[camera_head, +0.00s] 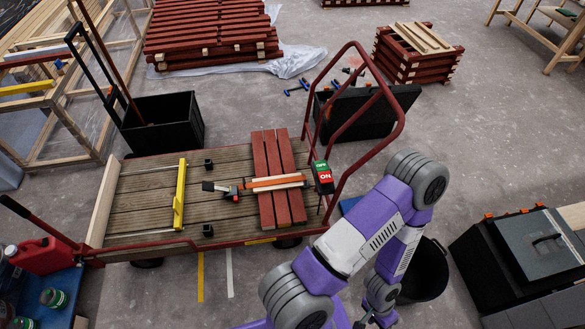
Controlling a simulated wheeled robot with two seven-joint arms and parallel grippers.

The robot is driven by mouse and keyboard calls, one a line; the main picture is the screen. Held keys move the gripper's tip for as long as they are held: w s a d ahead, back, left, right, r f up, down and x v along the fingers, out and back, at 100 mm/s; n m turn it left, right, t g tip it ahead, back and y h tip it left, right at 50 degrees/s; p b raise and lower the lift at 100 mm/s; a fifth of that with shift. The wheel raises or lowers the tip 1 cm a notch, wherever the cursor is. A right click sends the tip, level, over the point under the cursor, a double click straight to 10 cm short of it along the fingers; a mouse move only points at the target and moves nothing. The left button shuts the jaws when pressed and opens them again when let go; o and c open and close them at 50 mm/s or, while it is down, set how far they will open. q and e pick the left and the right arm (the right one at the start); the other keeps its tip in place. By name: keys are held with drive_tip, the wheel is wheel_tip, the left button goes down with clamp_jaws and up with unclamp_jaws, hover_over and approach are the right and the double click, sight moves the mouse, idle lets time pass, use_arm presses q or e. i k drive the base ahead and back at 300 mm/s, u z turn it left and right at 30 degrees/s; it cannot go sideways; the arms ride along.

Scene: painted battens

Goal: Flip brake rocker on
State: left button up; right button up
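The brake rocker (322,177) is a small box on the trolley's red handle frame, near the right end of the deck. Its upper face is green and its lower face is red with white "ON" lettering. Which side is pressed in is too small to tell. My purple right arm rises from the bottom edge, bends to the right of the rocker and folds back down. My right gripper (366,319) is at the bottom edge, partly cut off, well below and apart from the rocker; its fingers are unclear. My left gripper is out of view.
The red handle frame (395,118) rises beside the rocker. A black bucket (428,272) and black toolbox (500,265) stand at right.

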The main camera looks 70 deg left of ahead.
sight(324, 176)
drive_tip(key=u, duration=1.65)
drive_tip(key=k, duration=0.6)
drive_tip(key=z, duration=0.55)
drive_tip(key=i, duration=0.25)
drive_tip(key=u, duration=0.95)
drive_tip(key=i, duration=1)
drive_tip(key=u, duration=1.15)
